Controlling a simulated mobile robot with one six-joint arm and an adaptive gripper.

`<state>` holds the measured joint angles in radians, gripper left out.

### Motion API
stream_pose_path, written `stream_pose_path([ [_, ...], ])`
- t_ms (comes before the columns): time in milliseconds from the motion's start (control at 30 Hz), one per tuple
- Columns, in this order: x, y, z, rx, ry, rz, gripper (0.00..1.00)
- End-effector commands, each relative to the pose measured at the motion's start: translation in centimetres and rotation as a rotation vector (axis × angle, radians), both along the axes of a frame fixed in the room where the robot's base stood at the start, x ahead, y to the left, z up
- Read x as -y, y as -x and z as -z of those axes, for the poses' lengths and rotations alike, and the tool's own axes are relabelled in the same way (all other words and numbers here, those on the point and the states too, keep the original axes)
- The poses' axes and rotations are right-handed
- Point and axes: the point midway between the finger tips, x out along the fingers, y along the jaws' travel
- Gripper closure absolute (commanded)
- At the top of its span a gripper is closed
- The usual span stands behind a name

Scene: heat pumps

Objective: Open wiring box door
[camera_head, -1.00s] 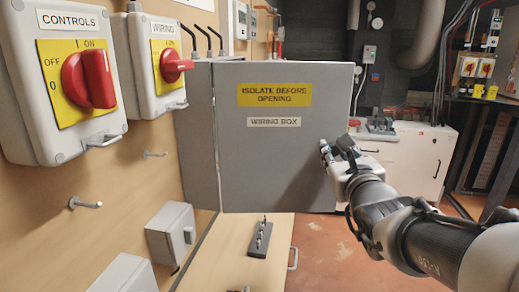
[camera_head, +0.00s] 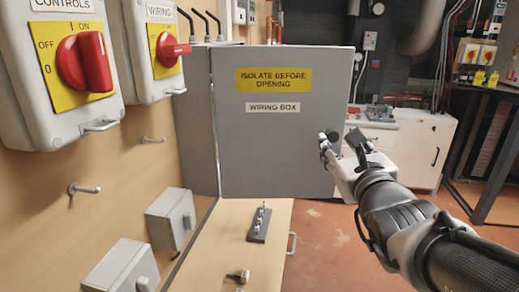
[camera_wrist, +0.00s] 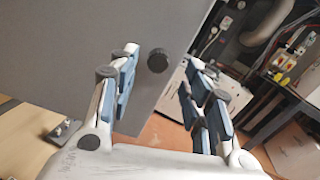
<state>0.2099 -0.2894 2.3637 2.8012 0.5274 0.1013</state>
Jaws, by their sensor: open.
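The grey wiring box door (camera_head: 270,150) bears a yellow "ISOLATE BEFORE OPENING" sign and a white "WIRING BOX" label. Its labelled face is turned toward the head camera. The box's inside is not seen, and I cannot tell how far the door stands ajar. The grey box side (camera_head: 195,130) lies left of the seam. My gripper (camera_head: 340,140) is open and empty, close to the door's right edge. In the wrist view, the door (camera_wrist: 80,40) fills the upper left. A round black knob (camera_wrist: 157,60) on it shows beyond and between my open fingers (camera_wrist: 160,95).
The CONTROLS switch (camera_head: 62,70) and WIRING switch (camera_head: 158,50) are on the wooden wall at left. A bench (camera_head: 215,240) below the door bears a dark block (camera_head: 259,222) and a small loose part (camera_head: 238,276). A white cabinet (camera_head: 420,150) stands behind. Red floor (camera_head: 330,240) is clear.

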Motion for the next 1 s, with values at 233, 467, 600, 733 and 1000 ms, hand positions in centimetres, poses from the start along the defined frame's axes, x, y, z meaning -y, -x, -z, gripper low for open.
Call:
stream_pose_path([
  [233,-0.1,5.1,-0.1,0.002,0.002,0.003,0.55],
  [467,-0.2,7.3,-0.1,0.002,0.001,0.002,0.55],
  [600,-0.3,7.7,0.0,0.000,0.001,0.001,0.55],
  [733,-0.3,7.7,0.0,-0.001,0.000,0.000,0.55],
  [1000,-0.3,7.7,0.0,0.000,0.001,0.000,0.68],
])
